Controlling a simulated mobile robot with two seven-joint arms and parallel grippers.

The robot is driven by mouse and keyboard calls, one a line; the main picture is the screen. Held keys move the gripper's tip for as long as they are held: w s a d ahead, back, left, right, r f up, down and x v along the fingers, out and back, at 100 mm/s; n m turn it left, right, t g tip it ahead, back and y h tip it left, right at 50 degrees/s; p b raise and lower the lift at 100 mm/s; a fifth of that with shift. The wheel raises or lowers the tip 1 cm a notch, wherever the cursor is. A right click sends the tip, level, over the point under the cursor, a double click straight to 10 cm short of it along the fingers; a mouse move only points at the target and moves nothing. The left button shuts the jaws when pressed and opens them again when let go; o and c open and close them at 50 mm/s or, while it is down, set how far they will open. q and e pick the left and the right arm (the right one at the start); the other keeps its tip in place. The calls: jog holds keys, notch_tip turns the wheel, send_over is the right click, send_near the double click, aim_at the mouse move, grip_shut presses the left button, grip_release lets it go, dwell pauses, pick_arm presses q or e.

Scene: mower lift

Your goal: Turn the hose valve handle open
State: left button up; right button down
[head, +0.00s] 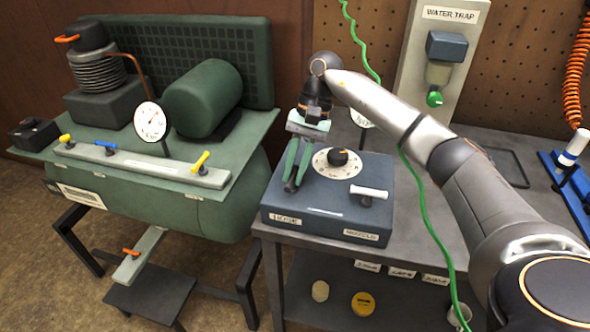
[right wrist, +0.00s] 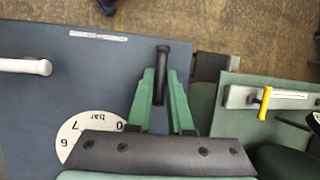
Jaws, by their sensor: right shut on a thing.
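My right gripper (head: 293,180) reaches down to the left side of the blue box (head: 325,212) on the bench. Its two green fingers are shut on a black handle (right wrist: 160,58), which looks like the hose valve handle. In the right wrist view the gripper (right wrist: 160,80) has one finger on each side of the handle, and the handle's rounded end sticks out beyond the tips. The handle lies above a label that seems to read HOSE (head: 286,219) on the box front. The handle's base is hidden by the fingers. My left gripper is not in view.
A round dial with a black knob (head: 338,158) and a white handle (head: 368,191) sit on the box beside the gripper. A green compressor (head: 195,205) with yellow and blue levers stands to the left.

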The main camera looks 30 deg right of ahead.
jog(key=c, duration=0.8)
grip_release()
jog(key=shift+c, duration=0.2)
pick_arm(q)
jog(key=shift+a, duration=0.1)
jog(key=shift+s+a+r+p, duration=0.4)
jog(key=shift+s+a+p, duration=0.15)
jog(key=shift+p, duration=0.55)
pick_arm(e)
jog(key=v, duration=1.2)
jog(key=shift+r, duration=0.25)
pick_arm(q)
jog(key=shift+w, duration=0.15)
